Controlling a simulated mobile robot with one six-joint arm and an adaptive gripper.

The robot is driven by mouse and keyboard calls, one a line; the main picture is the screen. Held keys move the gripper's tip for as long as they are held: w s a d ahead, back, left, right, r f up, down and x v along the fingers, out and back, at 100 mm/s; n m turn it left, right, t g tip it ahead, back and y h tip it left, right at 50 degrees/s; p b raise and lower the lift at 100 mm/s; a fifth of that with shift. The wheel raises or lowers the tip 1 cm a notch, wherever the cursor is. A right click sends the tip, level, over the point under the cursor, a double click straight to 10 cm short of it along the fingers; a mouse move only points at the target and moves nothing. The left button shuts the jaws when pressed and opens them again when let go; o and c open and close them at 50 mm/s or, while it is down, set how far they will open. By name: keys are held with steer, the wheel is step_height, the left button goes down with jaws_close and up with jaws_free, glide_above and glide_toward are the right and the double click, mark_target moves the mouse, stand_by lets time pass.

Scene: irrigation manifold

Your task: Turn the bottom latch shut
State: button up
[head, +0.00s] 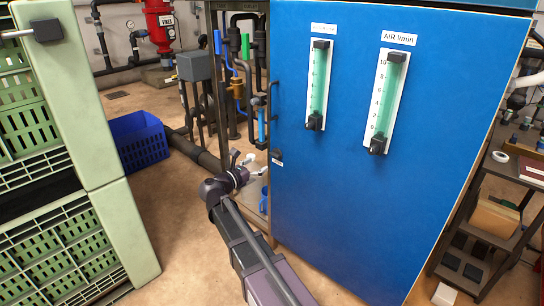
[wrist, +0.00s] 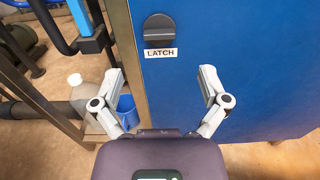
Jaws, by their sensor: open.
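The latch (wrist: 158,30) is a dark round knob with a flat bar across it, on the blue cabinet door near its left edge. The bar looks roughly level in the wrist view. A white label (wrist: 160,53) reading LATCH sits just under it. In the head view the latch (head: 277,155) is small, low on the door's left side. My gripper (wrist: 160,76) is open and empty, its two fingers spread wide below the latch in the wrist view, apart from it. In the head view my gripper (head: 249,163) is just left of the latch.
The blue cabinet (head: 330,210) carries two flow gauges (head: 317,85) (head: 388,100) and a dark handle (head: 272,100). Pipes and a frame (wrist: 50,70) stand close on the left. Green crates (head: 45,240) are further left, and a blue crate (head: 138,142) lies behind.

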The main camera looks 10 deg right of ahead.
mark_target(273, 155)
steer(key=x, duration=0.8)
steer(key=shift+w+d, duration=0.1)
